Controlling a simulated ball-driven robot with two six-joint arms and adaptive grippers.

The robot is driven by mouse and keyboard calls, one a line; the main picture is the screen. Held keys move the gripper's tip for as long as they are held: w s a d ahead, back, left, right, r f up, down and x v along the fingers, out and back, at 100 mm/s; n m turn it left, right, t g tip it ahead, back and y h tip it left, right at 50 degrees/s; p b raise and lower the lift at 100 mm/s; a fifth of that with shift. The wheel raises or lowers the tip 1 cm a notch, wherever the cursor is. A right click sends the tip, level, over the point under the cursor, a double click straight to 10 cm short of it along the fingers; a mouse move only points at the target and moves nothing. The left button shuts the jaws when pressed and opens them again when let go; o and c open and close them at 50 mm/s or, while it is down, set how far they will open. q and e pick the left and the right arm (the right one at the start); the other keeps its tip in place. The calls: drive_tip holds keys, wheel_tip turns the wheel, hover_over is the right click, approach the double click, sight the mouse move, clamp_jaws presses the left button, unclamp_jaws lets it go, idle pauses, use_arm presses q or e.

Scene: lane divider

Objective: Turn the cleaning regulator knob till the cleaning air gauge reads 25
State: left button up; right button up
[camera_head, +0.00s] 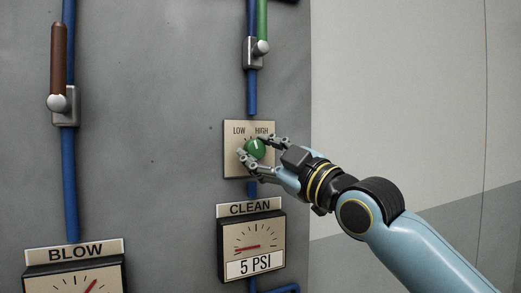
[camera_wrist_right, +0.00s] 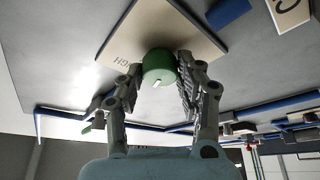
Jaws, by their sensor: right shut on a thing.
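The green cleaning regulator knob (camera_head: 255,149) sits on a beige plate (camera_head: 234,166) marked LOW and HIGH, with a pale pointer mark on its face. My right gripper (camera_head: 262,149) is around the knob, shut on it with a finger on each side. In the right wrist view the knob (camera_wrist_right: 159,68) is between the two fingers (camera_wrist_right: 160,85). Below the plate, the CLEAN gauge (camera_head: 251,245) has its red needle pointing left, and its label reads 5 PSI. My left gripper is not in view.
A BLOW gauge (camera_head: 76,277) is at the lower left, partly cut off. Blue pipes (camera_head: 70,185) run down the grey panel, with a brown-handled valve (camera_head: 62,102) at left and a green-handled valve (camera_head: 256,50) above the knob plate. Bare wall is at right.

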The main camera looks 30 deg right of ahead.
drive_tip(key=m+h+p, duration=0.1)
drive_tip(key=m, duration=0.1)
drive_tip(key=m+t+h+p, duration=0.1)
drive_tip(key=m, duration=0.2)
drive_tip(key=shift+a+p, duration=0.1)
drive_tip(key=shift+p, duration=0.3)
drive_tip(key=shift+m, duration=0.7)
drive_tip(key=shift+f+m+h, duration=0.1)
drive_tip(key=shift+m+h, duration=0.5)
drive_tip(key=shift+f+m+t+h+b, duration=0.15)
drive_tip(key=shift+m+t+h+b, duration=0.15)
drive_tip(key=shift+m+h, duration=0.45)
drive_tip(key=shift+m+h+b, duration=0.45)
drive_tip(key=shift+m+b, duration=0.7)
drive_tip(key=shift+m, duration=0.4)
drive_tip(key=o, duration=1.1)
drive_tip(key=shift+o, duration=0.2)
